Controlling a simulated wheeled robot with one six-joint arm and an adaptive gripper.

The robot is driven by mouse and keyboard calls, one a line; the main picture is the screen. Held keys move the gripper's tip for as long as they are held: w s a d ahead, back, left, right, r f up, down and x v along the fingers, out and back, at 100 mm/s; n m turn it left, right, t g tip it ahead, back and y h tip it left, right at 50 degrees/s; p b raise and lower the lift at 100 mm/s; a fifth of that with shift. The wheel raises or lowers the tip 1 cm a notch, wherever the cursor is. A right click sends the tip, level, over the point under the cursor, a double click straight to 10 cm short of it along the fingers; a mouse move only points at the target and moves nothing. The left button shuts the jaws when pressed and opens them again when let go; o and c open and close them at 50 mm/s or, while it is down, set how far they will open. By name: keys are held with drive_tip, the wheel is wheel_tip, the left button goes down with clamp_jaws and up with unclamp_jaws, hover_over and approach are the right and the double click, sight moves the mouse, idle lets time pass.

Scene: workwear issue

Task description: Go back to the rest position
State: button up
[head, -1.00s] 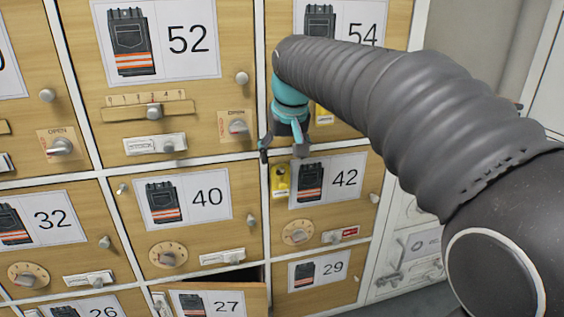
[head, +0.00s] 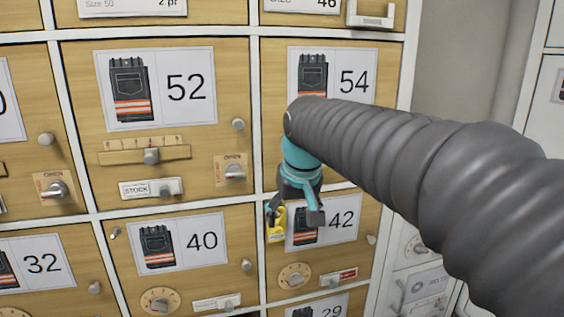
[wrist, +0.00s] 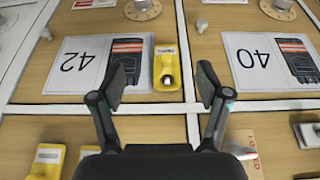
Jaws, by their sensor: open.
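My gripper (head: 293,216) hangs at the end of my bent arm in front of the cabinet, near the top of door 42 (head: 355,239). Its fingers are spread with nothing between them. In the wrist view the cabinet appears upside down, and my gripper (wrist: 161,83) shows two parted fingers. A yellow latch-like piece (wrist: 167,70) lies behind the gap between them, between door 42's picture label (wrist: 80,62) and door 40's picture label (wrist: 262,60). The fingers look apart from it, but the exact distance is unclear.
Wooden doors in white frames fill the view, with door 52 (head: 238,70) at upper middle and door 54 (head: 269,75) partly behind my arm. Knobs, a slider (head: 150,156) and a dial (head: 293,275) stick out. Grey wall (head: 458,60) shows at the right.

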drive_tip(key=s+d+f+m+p, duration=0.1)
drive_tip(key=s+d+f+p, duration=0.2)
drive_tip(key=s+d, duration=0.4)
drive_tip(key=s+d+f+m+t+h+p, duration=0.1)
drive_tip(key=s+d, duration=0.5)
drive_tip(key=s, duration=0.9)
wheel_tip(320, 180, down, 2)
drive_tip(key=shift+d+m+p, duration=0.4)
drive_tip(key=shift+m+p, duration=0.2)
drive_tip(key=shift+p, duration=0.4)
